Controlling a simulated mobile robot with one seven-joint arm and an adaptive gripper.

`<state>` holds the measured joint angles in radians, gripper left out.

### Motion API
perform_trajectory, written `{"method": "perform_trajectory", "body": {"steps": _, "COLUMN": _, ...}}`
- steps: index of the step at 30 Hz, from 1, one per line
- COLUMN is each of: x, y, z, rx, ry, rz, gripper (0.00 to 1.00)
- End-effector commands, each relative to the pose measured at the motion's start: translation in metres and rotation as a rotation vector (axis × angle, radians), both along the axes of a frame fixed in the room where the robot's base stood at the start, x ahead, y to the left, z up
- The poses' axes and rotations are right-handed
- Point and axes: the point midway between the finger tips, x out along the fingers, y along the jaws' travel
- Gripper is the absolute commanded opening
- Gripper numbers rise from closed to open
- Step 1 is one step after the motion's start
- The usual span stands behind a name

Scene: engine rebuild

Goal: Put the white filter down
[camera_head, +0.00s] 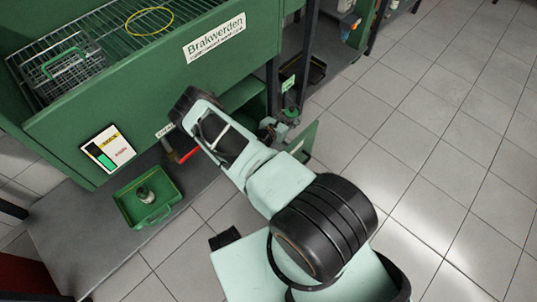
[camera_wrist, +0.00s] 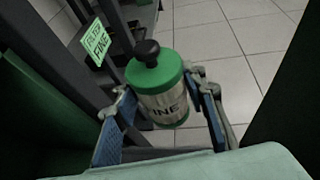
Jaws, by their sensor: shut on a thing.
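The white filter (camera_wrist: 165,108) shows in the wrist view as a short canister with a whitish body, a green top and a black knob. Dark letters ending in "INE" are on its side. My gripper (camera_wrist: 164,112) is shut on it, with one blue-padded finger on each side. The filter is slightly tilted in the picture and its lower end is partly hidden.
A green station (camera_head: 150,85) with a wire basket (camera_head: 65,75) and a yellow ring (camera_head: 149,20) stands at upper left. A green tray (camera_head: 128,205) holding a small part sits low at left. A green "FILTER FINE" sign (camera_wrist: 96,43) is on a dark post. Tiled floor is clear at right.

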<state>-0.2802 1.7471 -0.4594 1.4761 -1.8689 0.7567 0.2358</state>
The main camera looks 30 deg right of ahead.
Motion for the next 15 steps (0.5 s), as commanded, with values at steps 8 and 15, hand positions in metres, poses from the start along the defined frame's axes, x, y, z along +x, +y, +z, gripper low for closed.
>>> {"method": "perform_trajectory", "body": {"steps": 8, "x": -0.011, "y": 0.046, "z": -0.025, "rx": 0.001, "ry": 0.002, "rz": 0.004, "gripper": 0.11}}
{"method": "perform_trajectory", "body": {"steps": 15, "x": -0.025, "y": 0.098, "z": -0.059, "rx": 0.002, "ry": 0.001, "rz": 0.002, "gripper": 0.11}}
